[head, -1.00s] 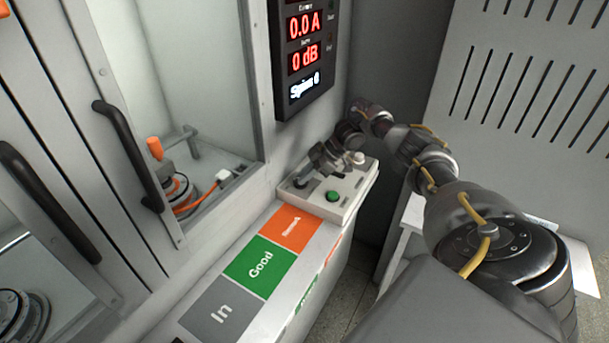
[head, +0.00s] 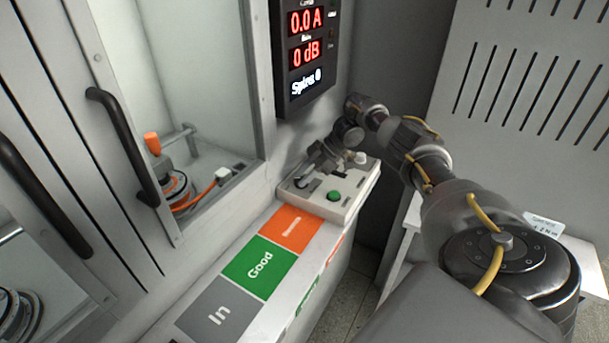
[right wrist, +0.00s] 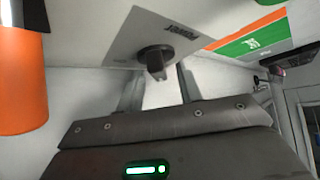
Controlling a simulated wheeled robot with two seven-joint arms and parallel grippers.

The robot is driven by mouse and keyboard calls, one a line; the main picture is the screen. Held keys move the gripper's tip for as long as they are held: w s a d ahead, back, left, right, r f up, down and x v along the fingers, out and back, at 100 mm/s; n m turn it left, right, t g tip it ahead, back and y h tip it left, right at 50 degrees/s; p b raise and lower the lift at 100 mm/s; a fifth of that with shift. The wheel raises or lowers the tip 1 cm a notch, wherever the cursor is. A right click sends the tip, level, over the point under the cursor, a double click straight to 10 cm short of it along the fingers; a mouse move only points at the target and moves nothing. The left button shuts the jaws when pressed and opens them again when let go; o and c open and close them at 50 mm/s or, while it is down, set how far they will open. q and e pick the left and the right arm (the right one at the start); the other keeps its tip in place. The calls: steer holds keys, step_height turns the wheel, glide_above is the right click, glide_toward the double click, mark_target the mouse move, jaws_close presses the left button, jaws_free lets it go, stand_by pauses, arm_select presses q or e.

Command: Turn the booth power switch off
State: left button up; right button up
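The power switch is a black rotary knob (right wrist: 157,60) on a grey plate with upside-down lettering that appears to read POWER, in the right wrist view. Its grip ridge points down in that picture, toward my gripper. My right gripper (right wrist: 160,86) is open, with one finger on each side of the knob's lower end; I cannot tell whether they touch it. In the head view my right gripper (head: 316,168) is over the back left of the light control box (head: 348,196) and partly hides the switch area. My left gripper is not in view.
A green button (head: 334,196) and a pale knob (head: 360,157) are on the same box. A display (head: 305,52) reading 0.0 A and 0 dB hangs above. An orange cylinder (right wrist: 20,80) is close at left in the wrist view. Glazed doors with black handles (head: 125,145) stand left.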

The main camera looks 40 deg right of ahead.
steer(key=shift+d, duration=0.2)
steer(key=v, duration=1.1)
steer(key=shift+p, duration=0.4)
steer(key=shift+a, duration=0.15)
